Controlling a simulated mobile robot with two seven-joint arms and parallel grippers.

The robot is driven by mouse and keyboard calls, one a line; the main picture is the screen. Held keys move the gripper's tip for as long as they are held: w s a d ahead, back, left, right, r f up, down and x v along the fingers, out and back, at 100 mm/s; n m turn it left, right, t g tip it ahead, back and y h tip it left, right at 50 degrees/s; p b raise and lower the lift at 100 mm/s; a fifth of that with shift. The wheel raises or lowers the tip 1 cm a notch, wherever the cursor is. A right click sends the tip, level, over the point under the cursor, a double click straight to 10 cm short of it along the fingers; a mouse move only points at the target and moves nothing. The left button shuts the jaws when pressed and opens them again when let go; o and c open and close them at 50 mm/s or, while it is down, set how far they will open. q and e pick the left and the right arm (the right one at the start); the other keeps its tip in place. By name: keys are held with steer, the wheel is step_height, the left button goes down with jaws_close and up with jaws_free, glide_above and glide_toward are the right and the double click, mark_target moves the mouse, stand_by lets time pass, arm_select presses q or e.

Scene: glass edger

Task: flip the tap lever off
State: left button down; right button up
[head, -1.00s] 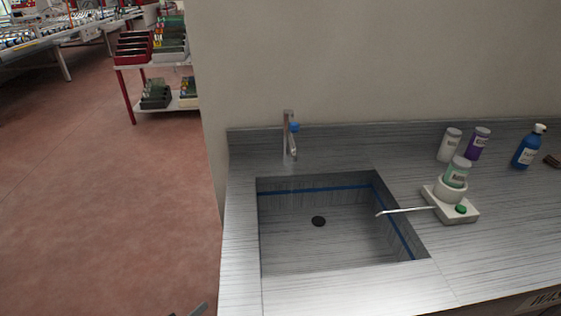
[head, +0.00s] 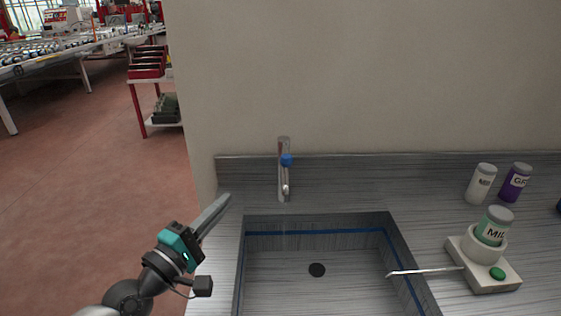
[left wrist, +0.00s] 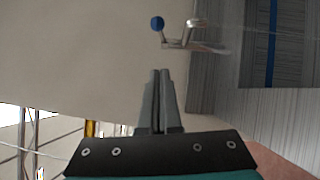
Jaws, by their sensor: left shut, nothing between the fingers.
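The tap (head: 284,178) is a slim metal post at the back edge of the sink, with a blue lever knob (head: 286,160) on its front. In the left wrist view the tap (left wrist: 185,44) lies sideways ahead of the fingertips, with the blue knob (left wrist: 157,23) at its left end. My left gripper (head: 226,198) is shut and empty, left of the tap and apart from it. It also shows in the left wrist view (left wrist: 160,72), fingers together. My right gripper is not in view.
A white stand (head: 508,281) holding a green-labelled bottle (head: 493,226) has a thin rod over the basin. White (head: 481,184) and purple (head: 515,183) bottles stand at right. A wall rises behind.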

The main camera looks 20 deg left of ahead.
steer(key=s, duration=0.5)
arm_select(q)
steer(key=p, duration=0.5)
glide_toward(285, 151)
steer(key=w, duration=0.2)
steer(key=shift+w+d+r, duration=0.15)
steer(key=shift+w, duration=0.15)
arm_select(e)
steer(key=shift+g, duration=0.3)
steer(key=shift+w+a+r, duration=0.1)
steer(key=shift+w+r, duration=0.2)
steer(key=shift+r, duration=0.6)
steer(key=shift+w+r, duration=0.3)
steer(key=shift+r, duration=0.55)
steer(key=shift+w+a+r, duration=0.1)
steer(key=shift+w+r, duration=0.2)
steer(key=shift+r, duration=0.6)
arm_select(q)
steer(key=shift+p, duration=0.3)
